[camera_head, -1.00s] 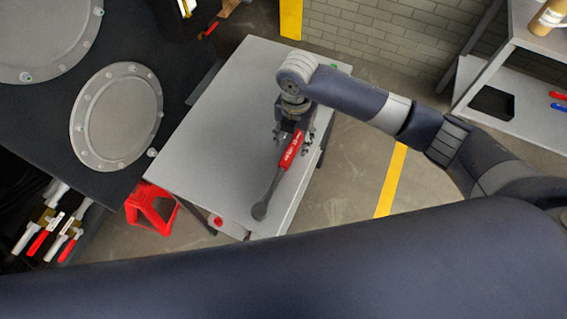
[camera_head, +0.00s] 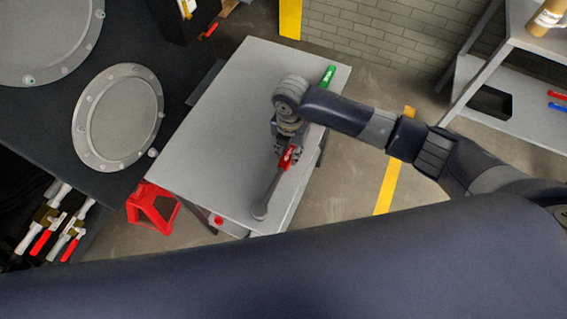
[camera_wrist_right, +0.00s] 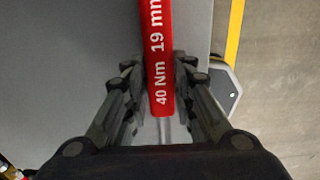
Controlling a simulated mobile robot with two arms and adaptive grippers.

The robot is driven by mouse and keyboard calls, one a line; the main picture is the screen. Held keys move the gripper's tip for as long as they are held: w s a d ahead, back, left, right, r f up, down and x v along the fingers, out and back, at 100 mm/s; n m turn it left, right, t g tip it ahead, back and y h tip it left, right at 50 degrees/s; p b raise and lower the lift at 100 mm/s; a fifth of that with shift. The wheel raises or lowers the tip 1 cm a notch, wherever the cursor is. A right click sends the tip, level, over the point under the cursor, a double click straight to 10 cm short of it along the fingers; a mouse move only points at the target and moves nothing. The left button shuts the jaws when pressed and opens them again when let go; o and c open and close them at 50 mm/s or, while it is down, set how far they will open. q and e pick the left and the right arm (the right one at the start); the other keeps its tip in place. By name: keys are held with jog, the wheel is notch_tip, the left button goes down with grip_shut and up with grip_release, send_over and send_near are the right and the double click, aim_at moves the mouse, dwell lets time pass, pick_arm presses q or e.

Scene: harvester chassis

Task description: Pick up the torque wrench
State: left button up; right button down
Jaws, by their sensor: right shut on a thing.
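The torque wrench (camera_head: 268,194) lies along the right side of the grey table, its round head towards the front edge and its red handle towards my right gripper (camera_head: 287,152). In the right wrist view, the red handle (camera_wrist_right: 158,60), marked "40 Nm 19 mm", runs between the fingers of my right gripper (camera_wrist_right: 159,85), which is shut on it. I cannot tell any gap between wrench and table. The gripper hides part of the handle in the head view. My left gripper is not in view.
The grey table (camera_head: 215,140) is mostly clear. A green-handled tool (camera_head: 328,75) lies at its back right. A red stand (camera_head: 153,207) is at its front left, beside the dark chassis (camera_head: 50,110) with round covers. A grey shelf (camera_head: 525,95) stands at the right.

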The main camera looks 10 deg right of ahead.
aim_at(259, 210)
jog(key=shift+r+b, duration=0.35)
jog(key=shift+r, duration=0.5)
jog(key=shift+s+a+r+b, duration=0.15)
jog(key=shift+s+r+b, duration=0.05)
jog(key=shift+r, duration=0.25)
jog(key=shift+s+a+r+b, duration=0.1)
jog(key=shift+s+r+b, duration=0.05)
jog(key=shift+r, duration=0.3)
jog(key=s+a, duration=0.2)
jog(key=s, duration=0.2)
jog(key=s+a+r+b, duration=0.1)
jog(key=s+a, duration=0.1)
jog(key=s, duration=0.3)
jog(key=s+a+b, duration=0.1)
jog(key=s+a, duration=0.2)
jog(key=s, duration=0.1)
jog(key=shift+s+r, duration=0.25)
jog(key=shift+r, duration=0.05)
jog(key=c, duration=2.3)
grip_release()
grip_shut()
